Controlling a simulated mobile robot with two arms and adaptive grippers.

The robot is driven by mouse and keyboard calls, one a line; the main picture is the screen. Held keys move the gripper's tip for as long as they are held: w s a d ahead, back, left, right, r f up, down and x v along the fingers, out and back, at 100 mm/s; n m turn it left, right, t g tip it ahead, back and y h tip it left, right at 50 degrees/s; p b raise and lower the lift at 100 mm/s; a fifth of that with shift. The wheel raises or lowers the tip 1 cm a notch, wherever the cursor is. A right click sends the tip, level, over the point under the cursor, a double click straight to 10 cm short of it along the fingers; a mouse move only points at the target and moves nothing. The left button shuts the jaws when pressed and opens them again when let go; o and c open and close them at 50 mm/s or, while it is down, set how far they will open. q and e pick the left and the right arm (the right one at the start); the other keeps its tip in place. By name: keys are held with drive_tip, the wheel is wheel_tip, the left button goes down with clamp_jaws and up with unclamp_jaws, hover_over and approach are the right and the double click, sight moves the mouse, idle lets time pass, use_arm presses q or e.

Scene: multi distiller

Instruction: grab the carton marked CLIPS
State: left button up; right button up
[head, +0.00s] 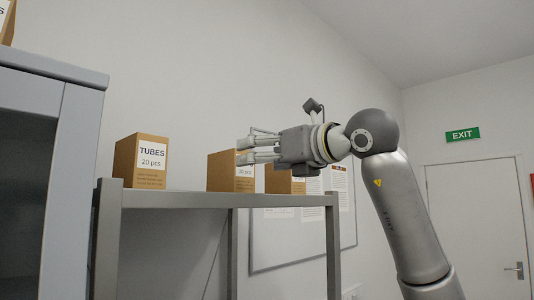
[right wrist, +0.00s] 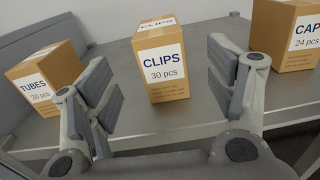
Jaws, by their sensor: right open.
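The carton marked CLIPS (right wrist: 162,62) stands upright on the shelf in the right wrist view, a brown box with a white label reading 30 pcs. In the head view the middle carton (head: 225,172) is partly hidden behind my right gripper (head: 244,151). My right gripper also shows in the right wrist view (right wrist: 162,88), with its fingers spread and nothing between the tips but the view of the CLIPS carton beyond them. It does not appear to touch the carton. My left gripper is in neither view.
A TUBES carton (right wrist: 48,82) stands left of the CLIPS carton and a CAPS carton (right wrist: 287,35) stands right, all on the grey metal shelf (head: 200,199). A grey cabinet (head: 75,110) is at the left. Bare shelf separates the cartons.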

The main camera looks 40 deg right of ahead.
sight(233, 163)
drive_tip(key=w+p, duration=0.3)
drive_tip(key=w, duration=0.6)
drive_tip(key=shift+w+a+p, duration=0.1)
drive_tip(key=shift+a+p, duration=0.1)
drive_tip(key=shift+p, duration=0.2)
drive_tip(key=shift+w, duration=0.65)
drive_tip(key=shift+w+f, duration=0.1)
drive_tip(key=shift+w, duration=0.05)
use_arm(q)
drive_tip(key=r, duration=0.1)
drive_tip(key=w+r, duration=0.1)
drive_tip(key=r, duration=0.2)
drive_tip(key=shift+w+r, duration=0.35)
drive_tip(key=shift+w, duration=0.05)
use_arm(e)
drive_tip(key=shift+c, duration=1)
drive_tip(key=c, duration=1)
